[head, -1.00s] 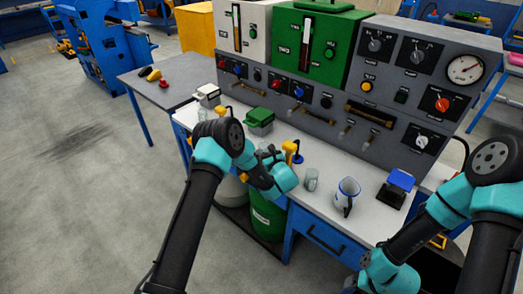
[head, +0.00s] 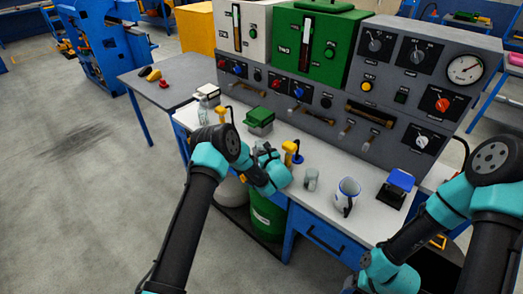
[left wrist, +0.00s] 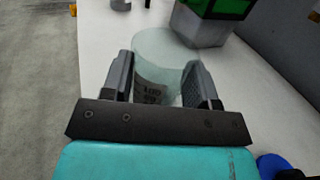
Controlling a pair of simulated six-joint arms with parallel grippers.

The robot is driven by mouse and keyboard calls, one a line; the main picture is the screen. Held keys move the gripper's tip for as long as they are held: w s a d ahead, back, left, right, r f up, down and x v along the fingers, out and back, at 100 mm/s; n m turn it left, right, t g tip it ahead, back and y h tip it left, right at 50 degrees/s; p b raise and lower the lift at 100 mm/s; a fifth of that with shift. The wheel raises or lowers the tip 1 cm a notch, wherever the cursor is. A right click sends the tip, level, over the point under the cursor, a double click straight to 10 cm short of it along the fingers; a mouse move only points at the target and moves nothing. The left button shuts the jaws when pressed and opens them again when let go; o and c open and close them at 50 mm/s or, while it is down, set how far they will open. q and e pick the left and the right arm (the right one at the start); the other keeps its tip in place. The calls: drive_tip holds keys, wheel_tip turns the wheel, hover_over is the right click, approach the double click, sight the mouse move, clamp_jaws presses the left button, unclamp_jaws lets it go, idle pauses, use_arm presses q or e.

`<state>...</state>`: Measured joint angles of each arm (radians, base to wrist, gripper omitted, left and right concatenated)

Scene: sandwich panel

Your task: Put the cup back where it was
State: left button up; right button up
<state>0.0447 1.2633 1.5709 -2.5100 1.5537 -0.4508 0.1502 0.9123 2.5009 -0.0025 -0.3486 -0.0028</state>
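My left gripper (left wrist: 160,90) has its fingers on both sides of a clear glass cup (left wrist: 165,65) with printed marks. The fingers appear to press on its sides. In the head view my left gripper (head: 262,160) is over the front of the bench, and the cup is mostly hidden by my arm. Whether its base touches the bench cannot be told. A smaller glass (head: 311,179) and a white mug with blue trim (head: 347,195) stand to the right. My right arm is at the lower right, with its fingers out of view.
A green-lidded box (head: 259,121) stands just beyond the cup and shows in the left wrist view (left wrist: 205,22). A yellow-topped item (head: 290,152) is close to the right of my left gripper. A blue-topped device (head: 397,187) is farther right. The control panel (head: 330,95) stands behind.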

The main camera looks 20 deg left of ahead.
use_arm(q)
drive_tip(key=o, duration=0.4)
drive_tip(key=shift+o, duration=0.2)
drive_tip(key=shift+r, duration=0.2)
drive_tip(key=v, duration=1.2)
